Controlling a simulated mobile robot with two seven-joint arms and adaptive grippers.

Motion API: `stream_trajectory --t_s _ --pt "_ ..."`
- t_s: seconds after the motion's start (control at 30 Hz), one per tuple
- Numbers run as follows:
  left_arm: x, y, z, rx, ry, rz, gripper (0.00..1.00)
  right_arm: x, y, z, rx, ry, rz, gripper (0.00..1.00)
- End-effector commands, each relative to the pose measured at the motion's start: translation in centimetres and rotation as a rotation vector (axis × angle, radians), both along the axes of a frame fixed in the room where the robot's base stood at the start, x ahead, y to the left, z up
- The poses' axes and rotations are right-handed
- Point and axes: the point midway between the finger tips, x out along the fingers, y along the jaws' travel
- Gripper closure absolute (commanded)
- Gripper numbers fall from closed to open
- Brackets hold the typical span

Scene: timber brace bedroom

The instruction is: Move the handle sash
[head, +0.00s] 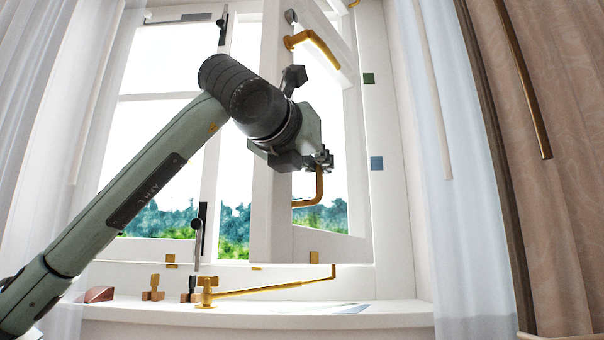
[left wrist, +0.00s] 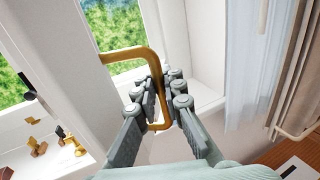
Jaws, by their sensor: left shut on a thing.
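The handle sash (head: 268,215) is a white window sash that stands swung inward from the window frame, with trees showing through its glass. Its brass handle (head: 310,203) bends out from the sash's edge. My left gripper (head: 326,162) is at this handle. In the left wrist view the fingers of the left gripper (left wrist: 165,98) are closed around the free arm of the brass handle (left wrist: 128,53). The handle's foot joins the white sash (left wrist: 75,60) on the left there. My right gripper is in neither view.
A brass casement stay (head: 270,288) lies along the white sill (head: 380,318) below the sash. Small brass and dark pieces stand at its left. Another brass handle (head: 317,46) is on an upper sash. A sheer curtain (head: 450,170) and a beige curtain (head: 560,200) hang at the right.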

Motion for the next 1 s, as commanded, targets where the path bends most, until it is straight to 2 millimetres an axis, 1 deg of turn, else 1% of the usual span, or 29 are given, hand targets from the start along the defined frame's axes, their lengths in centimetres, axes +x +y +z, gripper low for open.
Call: stream_trajectory --t_s 0.07,0.23,0.73,0.77,0.9,0.93,1.0 --pt "-0.5 -0.8 -0.2 0.002 0.000 0.012 1.00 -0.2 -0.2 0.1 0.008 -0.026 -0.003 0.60" --pt "-0.7 -1.7 -0.1 0.001 0.001 0.037 1.00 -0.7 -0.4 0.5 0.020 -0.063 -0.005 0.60" --pt "-0.8 -2.0 0.0 0.000 0.001 0.047 1.00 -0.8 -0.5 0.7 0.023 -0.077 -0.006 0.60" --pt "-0.8 -2.0 0.0 0.000 0.001 0.047 0.91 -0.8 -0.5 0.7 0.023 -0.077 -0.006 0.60" --pt "-0.8 -2.0 0.0 0.000 0.001 0.047 0.74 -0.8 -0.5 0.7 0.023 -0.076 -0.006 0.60" --pt "-0.8 -2.0 0.0 0.000 0.001 0.047 0.70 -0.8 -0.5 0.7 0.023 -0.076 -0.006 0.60" --pt "-0.8 -1.9 0.0 0.000 0.000 0.048 0.69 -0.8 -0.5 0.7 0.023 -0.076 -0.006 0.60"
